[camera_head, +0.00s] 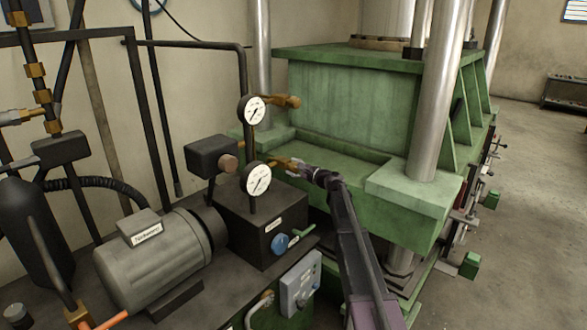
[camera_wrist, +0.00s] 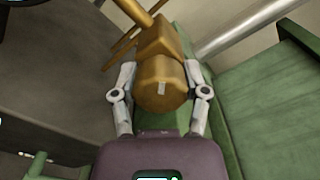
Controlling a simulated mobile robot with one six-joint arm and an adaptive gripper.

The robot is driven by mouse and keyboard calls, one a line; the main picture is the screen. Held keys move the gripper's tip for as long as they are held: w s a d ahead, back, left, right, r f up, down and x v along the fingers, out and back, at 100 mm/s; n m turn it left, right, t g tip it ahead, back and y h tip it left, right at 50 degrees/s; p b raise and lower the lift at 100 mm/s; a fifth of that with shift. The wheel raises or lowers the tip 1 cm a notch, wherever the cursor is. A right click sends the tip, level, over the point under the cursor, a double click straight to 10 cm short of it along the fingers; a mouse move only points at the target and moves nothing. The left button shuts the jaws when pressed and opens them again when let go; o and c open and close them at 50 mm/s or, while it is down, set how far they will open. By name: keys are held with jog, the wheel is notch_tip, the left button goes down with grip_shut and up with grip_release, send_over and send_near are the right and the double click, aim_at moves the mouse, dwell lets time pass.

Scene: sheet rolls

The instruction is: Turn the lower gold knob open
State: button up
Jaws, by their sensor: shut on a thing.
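The lower gold knob (camera_wrist: 162,84) fills the middle of the wrist view, with a small pale mark on its round face. In the head view only part of its gold fitting (camera_head: 279,162) shows beside the lower gauge; my gripper hides the rest. My gripper (camera_head: 301,171) reaches it from the front right. In the wrist view my gripper (camera_wrist: 160,92) has one finger on each side of the knob, shut on it. The upper gold knob (camera_head: 290,101) sticks out to the right of the upper gauge, free of my gripper.
Two white dial gauges stand on a pipe, the upper (camera_head: 252,110) and the lower (camera_head: 256,179). The green press (camera_head: 350,100) is close behind and right of my gripper. A dark box with a blue knob (camera_head: 280,243) and a grey motor (camera_head: 153,262) sit below left.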

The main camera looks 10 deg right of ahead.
jog(key=n, duration=0.4)
jog(key=shift+a+n, duration=0.1)
jog(key=shift+n, duration=0.2)
jog(key=n, duration=0.4)
jog(key=shift+w, duration=0.1)
jog(key=shift+n, duration=0.3)
jog(key=o, duration=1.2)
jog(key=shift+c, duration=0.2)
jog(key=v, duration=1.2)
